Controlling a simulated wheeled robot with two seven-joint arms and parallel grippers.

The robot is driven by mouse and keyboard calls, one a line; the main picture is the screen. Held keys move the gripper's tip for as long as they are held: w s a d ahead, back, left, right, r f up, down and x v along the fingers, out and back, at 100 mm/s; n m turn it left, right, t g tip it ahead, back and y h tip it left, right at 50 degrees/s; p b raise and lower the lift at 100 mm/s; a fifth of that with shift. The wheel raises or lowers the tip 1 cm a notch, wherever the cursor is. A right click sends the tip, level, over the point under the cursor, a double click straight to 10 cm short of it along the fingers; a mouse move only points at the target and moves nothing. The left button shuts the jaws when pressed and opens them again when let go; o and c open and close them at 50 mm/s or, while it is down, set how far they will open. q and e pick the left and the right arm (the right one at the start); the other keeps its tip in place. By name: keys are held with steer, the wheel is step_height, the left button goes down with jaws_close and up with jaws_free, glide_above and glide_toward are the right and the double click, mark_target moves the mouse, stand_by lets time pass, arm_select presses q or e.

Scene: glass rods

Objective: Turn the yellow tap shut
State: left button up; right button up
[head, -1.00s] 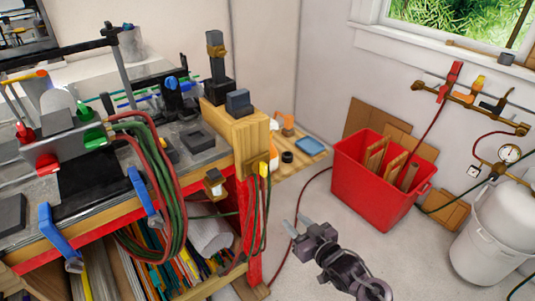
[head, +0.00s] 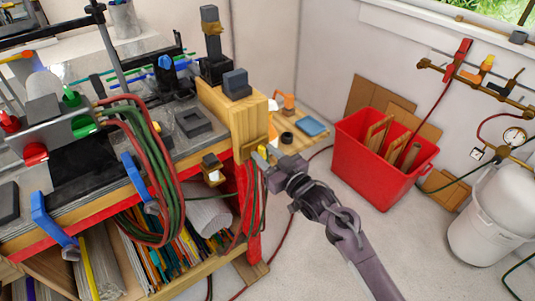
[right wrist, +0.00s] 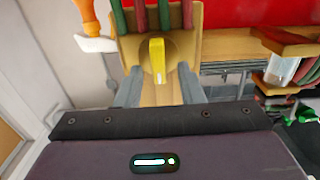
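The yellow tap (right wrist: 157,60) shows in the right wrist view as an upright yellow lever on a round brass-coloured plate (right wrist: 178,52) at the wooden bench end. In the head view the yellow tap (head: 261,150) is small and partly hidden by my right gripper (head: 264,160). My right gripper is open in the right wrist view (right wrist: 159,73), with one finger on each side of the lever's lower end. I cannot tell whether either finger touches it. My left gripper is not in view.
A red crate (head: 375,185) stands on the floor to the right.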

steer(key=c, duration=0.7)
jaws_close()
steer(key=shift+m, duration=0.3)
steer(key=shift+w+d+f+m+p, duration=0.15)
steer(key=shift+m+p, duration=1.3)
steer(key=shift+m, duration=1.4)
steer(key=shift+w+d+f+m+p, duration=0.15)
steer(key=shift+m+p, duration=1.3)
steer(key=shift+m, duration=1.45)
steer(key=shift+w+d+f+m+p, duration=0.1)
steer(key=shift+d+f+m+p, duration=0.1)
steer(key=shift+m+p, duration=1.95)
steer(key=shift+m+b, duration=0.65)
steer(key=shift+m, duration=0.25)
steer(key=shift+f, duration=0.1)
